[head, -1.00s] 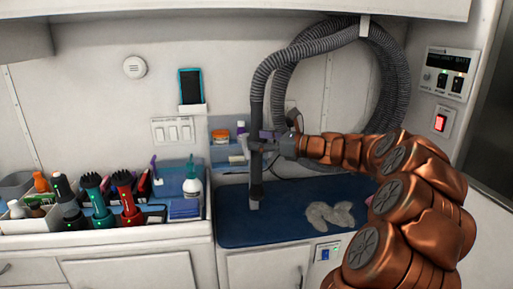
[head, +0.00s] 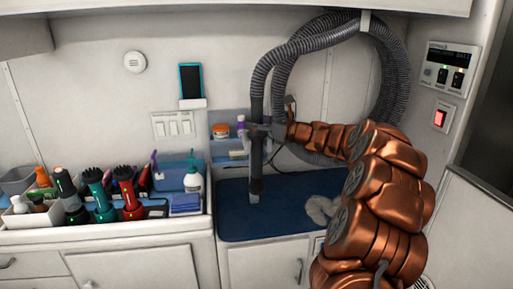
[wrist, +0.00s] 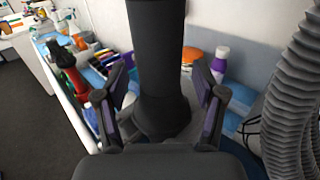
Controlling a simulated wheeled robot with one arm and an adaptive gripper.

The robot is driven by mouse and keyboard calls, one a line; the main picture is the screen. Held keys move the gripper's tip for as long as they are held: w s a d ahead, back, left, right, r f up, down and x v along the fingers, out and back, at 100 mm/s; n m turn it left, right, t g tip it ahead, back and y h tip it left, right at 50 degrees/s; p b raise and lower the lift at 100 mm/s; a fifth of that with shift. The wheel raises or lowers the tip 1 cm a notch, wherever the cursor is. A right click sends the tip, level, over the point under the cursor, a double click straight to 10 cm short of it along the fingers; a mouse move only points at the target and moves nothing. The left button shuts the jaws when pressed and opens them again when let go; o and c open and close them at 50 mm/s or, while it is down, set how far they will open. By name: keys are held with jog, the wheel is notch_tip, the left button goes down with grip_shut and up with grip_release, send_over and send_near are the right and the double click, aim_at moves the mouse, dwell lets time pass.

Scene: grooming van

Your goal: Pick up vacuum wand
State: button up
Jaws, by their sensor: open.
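The vacuum wand (head: 257,160) is a dark upright tube below the grey ribbed hose, with a small pale end low over the blue mat. My gripper (head: 260,132) is at the upper part of the wand. In the wrist view the black wand (wrist: 156,50) stands between the two fingers of my gripper (wrist: 158,95), and its flared part is low between them. The fingers are spread with visible gaps on both sides of the wand. The gripper's far finger is hard to make out in the head view.
The grey hose (head: 390,75) loops on the wall right of the wand. A blue mat (head: 235,222) covers the counter, with a pale crumpled item (head: 320,209) on it. Clippers (head: 128,190) and bottles crowd the left counter. A small shelf (head: 222,152) stands behind the wand.

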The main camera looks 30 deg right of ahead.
jog(key=shift+c, duration=0.3)
grip_shut()
dwell(0.4)
